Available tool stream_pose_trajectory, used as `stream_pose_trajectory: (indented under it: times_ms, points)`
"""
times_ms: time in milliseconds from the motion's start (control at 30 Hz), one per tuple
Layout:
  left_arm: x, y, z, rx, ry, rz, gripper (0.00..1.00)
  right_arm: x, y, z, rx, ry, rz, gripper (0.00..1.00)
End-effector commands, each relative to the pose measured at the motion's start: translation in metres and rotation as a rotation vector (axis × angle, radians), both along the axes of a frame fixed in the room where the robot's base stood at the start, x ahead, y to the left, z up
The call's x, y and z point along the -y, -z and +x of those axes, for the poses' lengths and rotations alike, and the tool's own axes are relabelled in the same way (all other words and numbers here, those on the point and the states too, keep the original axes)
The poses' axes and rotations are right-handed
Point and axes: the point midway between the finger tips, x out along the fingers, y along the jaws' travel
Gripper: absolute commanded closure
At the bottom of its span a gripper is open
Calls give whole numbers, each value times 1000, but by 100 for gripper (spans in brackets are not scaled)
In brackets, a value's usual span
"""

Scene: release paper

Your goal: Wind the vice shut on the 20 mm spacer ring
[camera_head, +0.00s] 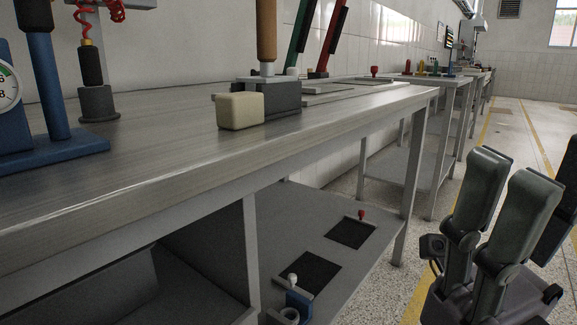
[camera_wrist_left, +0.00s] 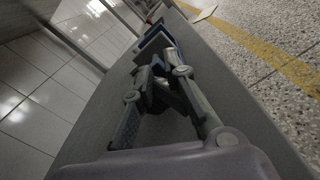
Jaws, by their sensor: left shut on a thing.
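The vice is a small blue block (camera_head: 298,299) on the lower shelf at the bottom edge of the head view. A grey ring (camera_head: 289,316) shows at its front, partly cut off; I cannot tell whether it is the spacer ring. In the left wrist view my left gripper (camera_wrist_left: 160,77) reaches along the grey shelf to blue parts (camera_wrist_left: 155,40). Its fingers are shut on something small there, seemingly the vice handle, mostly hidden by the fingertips. My right gripper (camera_head: 505,195) stands open and empty off the bench at right, over the floor.
The steel bench top (camera_head: 150,165) runs above the lower shelf (camera_head: 310,218). On top are a blue press (camera_head: 45,100), a beige block (camera_head: 240,111) and handled tools. The shelf has dark recessed pads (camera_head: 350,233) and a red knob (camera_head: 361,213). A bench leg (camera_head: 402,215) stands at right.

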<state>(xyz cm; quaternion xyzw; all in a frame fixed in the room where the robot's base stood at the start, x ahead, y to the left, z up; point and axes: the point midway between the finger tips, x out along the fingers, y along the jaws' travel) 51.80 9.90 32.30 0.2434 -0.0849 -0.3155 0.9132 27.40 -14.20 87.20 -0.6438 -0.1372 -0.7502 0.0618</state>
Motion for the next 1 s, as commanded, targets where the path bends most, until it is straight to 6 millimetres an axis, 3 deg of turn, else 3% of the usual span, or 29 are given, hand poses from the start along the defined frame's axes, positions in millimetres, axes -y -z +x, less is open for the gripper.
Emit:
stream_pose_trajectory:
  times_ms: [667,1000]
  points:
    - [4,-5,-5,0,-1,1,100,0,1,4,-19,-2,3,53]
    - [-20,-2,-34,-1,-4,4,100,-1,5,8,-27,-1,1,53]
